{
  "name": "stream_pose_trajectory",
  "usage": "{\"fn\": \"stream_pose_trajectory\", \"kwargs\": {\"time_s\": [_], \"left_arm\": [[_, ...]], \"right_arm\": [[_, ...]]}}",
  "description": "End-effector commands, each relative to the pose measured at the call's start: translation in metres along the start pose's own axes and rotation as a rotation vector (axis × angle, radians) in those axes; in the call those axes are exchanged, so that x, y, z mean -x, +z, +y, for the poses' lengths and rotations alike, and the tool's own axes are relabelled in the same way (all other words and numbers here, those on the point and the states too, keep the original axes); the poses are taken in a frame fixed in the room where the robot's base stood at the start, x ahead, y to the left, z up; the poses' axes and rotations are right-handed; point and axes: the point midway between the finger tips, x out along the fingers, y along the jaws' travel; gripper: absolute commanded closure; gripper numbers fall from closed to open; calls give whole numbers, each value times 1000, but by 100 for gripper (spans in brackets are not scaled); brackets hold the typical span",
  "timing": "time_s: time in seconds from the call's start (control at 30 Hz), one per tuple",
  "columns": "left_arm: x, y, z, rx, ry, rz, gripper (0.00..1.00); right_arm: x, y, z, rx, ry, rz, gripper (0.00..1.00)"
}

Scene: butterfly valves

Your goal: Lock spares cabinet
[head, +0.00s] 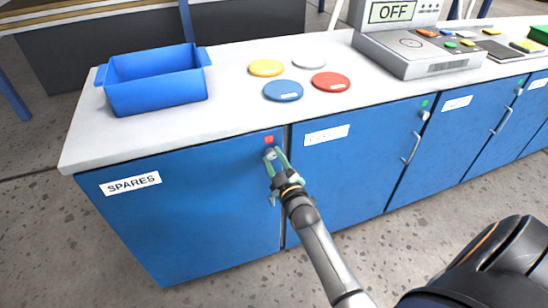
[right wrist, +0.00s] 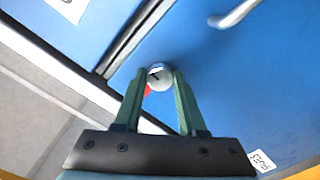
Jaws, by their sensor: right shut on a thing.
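The spares cabinet (head: 190,215) is the blue door at the left end of the counter, with a white SPARES label (head: 131,184). Its door looks closed. A round grey lock knob (head: 270,155) sits at its upper right corner, under a red mark (head: 269,140). My right gripper (head: 276,154) is shut on the lock knob. In the right wrist view the green fingers (right wrist: 162,76) stand on either side of the knob (right wrist: 158,78), which has a dark slot. The red mark is partly hidden there. My left gripper is not in view.
A blue bin (head: 155,85) and yellow (head: 266,68), blue (head: 283,91), red (head: 331,82) and grey discs (head: 309,63) lie on the white counter (head: 225,110). A device reading OFF (head: 393,12) stands farther right. Neighbouring blue doors have handles and green marks.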

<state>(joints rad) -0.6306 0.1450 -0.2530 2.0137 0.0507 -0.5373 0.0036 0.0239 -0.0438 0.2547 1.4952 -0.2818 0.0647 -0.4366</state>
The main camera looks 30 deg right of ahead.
Motion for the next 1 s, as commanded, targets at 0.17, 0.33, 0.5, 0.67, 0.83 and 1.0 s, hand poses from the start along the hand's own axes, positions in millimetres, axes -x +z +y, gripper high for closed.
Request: {"fn": "stream_pose_trajectory", "kwargs": {"time_s": [0.17,0.33,0.5,0.67,0.83,1.0], "left_arm": [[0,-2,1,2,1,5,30],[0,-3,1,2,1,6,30],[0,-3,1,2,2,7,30],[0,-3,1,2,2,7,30],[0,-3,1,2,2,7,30],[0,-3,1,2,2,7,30]], "right_arm": [[0,-1,0,-15,1,1,100],[0,-1,0,-15,1,2,100],[0,-1,0,-14,1,2,54],[0,-1,0,-13,1,1,36],[0,0,0,-12,1,1,30],[0,0,0,-11,0,0,30]]}}
